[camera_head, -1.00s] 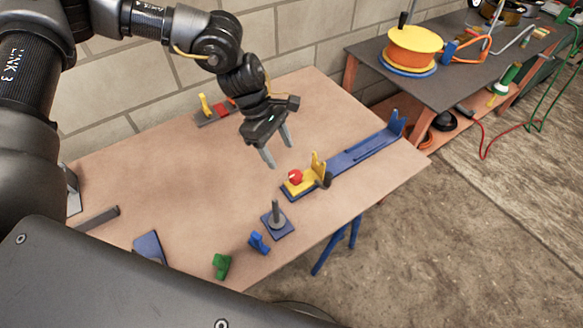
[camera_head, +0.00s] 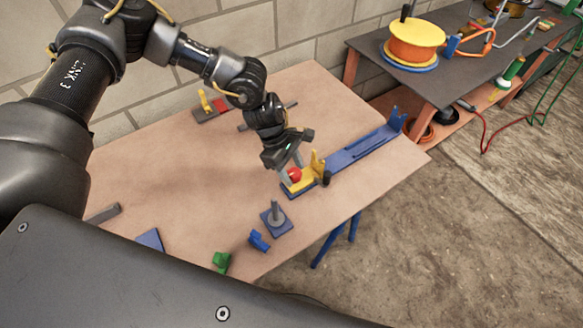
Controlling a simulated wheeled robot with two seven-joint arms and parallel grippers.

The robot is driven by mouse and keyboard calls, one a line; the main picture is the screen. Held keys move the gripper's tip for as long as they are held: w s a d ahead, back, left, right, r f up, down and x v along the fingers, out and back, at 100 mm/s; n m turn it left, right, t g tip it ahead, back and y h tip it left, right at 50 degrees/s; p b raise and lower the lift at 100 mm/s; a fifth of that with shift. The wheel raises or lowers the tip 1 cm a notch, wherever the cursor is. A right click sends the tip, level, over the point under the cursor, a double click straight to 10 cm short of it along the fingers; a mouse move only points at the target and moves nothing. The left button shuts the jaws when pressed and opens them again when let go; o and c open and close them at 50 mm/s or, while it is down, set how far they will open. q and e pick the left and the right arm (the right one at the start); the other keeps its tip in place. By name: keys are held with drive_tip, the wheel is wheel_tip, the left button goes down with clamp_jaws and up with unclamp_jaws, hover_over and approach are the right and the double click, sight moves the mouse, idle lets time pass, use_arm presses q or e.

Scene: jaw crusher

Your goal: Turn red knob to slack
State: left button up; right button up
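The red knob (camera_head: 295,174) sits on the yellow block at the near end of the blue jaw crusher (camera_head: 352,152) on the wooden table. A yellow upright jaw (camera_head: 317,163) stands just right of the knob. My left gripper (camera_head: 291,174) points down at the knob, its fingers apart, one to the left of the knob and one behind it. I cannot tell whether the fingers touch the knob. My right gripper is not in view.
A grey post on a blue base (camera_head: 276,218), a small blue piece (camera_head: 259,240) and a green piece (camera_head: 222,261) stand near the table's front edge. A red and yellow device (camera_head: 211,108) sits at the back. The table's middle left is clear.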

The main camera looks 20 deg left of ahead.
use_arm(q)
drive_tip(key=c, duration=0.7)
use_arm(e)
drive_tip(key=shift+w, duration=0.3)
